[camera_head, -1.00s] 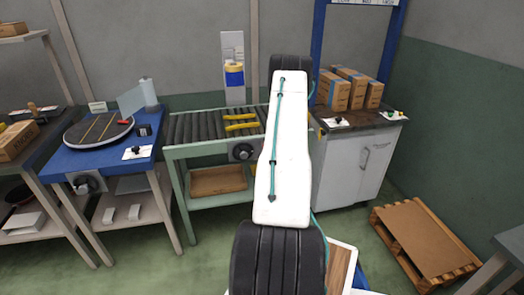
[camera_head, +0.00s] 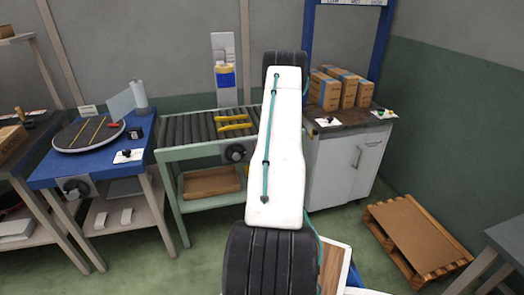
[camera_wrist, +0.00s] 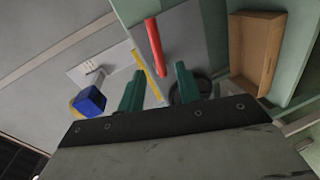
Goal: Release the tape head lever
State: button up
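A red bar (camera_wrist: 155,46) lies across a grey plate in the wrist view, just beyond my gripper's fingertips; it looks like a lever, but I cannot tell for sure. A yellow strip (camera_wrist: 147,76) is beside it. My gripper (camera_wrist: 158,80) has its two green fingers apart, with nothing held between them. A blue block with a yellow part (camera_wrist: 90,99) is left of the fingers; a blue and yellow unit also stands on a white upright panel in the head view (camera_head: 225,76). My arm hides part of the conveyor in the head view.
The roller conveyor (camera_head: 180,128) has yellow guides (camera_head: 234,122) and a black knob (camera_head: 236,153) at its front. A blue table (camera_head: 68,171) with a turntable is left. A white cabinet (camera_head: 344,165) with boxes is right. A pallet (camera_head: 418,240) lies on the floor.

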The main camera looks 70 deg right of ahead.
jog(key=shift+v, duration=2.05)
